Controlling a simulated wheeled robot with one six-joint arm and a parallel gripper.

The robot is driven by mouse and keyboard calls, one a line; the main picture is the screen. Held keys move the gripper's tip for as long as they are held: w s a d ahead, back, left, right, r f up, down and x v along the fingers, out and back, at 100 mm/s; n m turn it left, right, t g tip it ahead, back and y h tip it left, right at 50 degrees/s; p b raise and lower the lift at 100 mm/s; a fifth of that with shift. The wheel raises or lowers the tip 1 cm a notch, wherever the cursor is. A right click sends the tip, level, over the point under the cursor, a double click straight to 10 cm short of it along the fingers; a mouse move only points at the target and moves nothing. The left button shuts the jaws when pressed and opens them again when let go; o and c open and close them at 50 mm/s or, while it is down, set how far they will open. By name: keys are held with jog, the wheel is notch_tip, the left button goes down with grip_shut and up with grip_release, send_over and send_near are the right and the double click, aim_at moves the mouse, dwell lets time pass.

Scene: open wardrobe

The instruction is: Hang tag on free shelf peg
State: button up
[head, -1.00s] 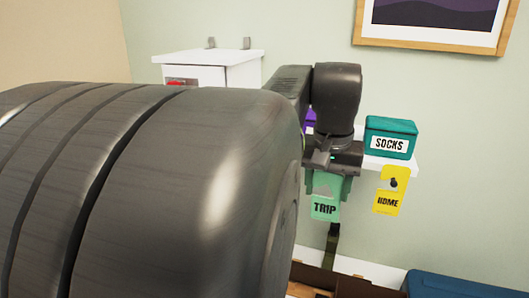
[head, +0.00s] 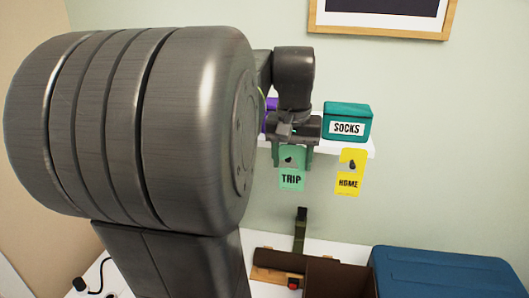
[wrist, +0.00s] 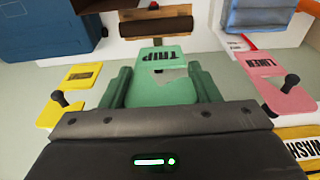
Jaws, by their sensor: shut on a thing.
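My gripper (head: 293,158) is shut on the green TRIP tag (head: 291,181), in front of the shelf (head: 357,147). In the wrist view the tag (wrist: 165,54) lies between my two fingers, lettering upside down. A dark spot shows at the tag's hole in the head view; I cannot tell whether it is a peg. The yellow HOME tag (head: 348,184) hangs on a dark peg (head: 352,164) to the right. In the wrist view the HOME tag (wrist: 80,77) is at left, and a pink LINEN tag (wrist: 272,68) on a peg (wrist: 292,80) is at right.
A teal SOCKS box (head: 347,122) stands on the shelf, and a purple thing (head: 270,115) is partly hidden behind my arm. Below are a brown open case (head: 338,280) and a blue case (head: 440,272).

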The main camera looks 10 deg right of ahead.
jog(key=shift+w+d, duration=0.4)
jog(key=shift+w, duration=0.45)
jog(key=shift+w+d, duration=0.4)
jog(key=shift+w, duration=0.4)
jog(key=shift+w+a, duration=0.3)
jog(key=shift+a, duration=0.1)
jog(key=shift+a+f, duration=0.15)
jog(key=shift+f, duration=0.55)
jog(key=o, duration=1.5)
jog(key=shift+c, duration=0.2)
jog(key=shift+r, duration=0.15)
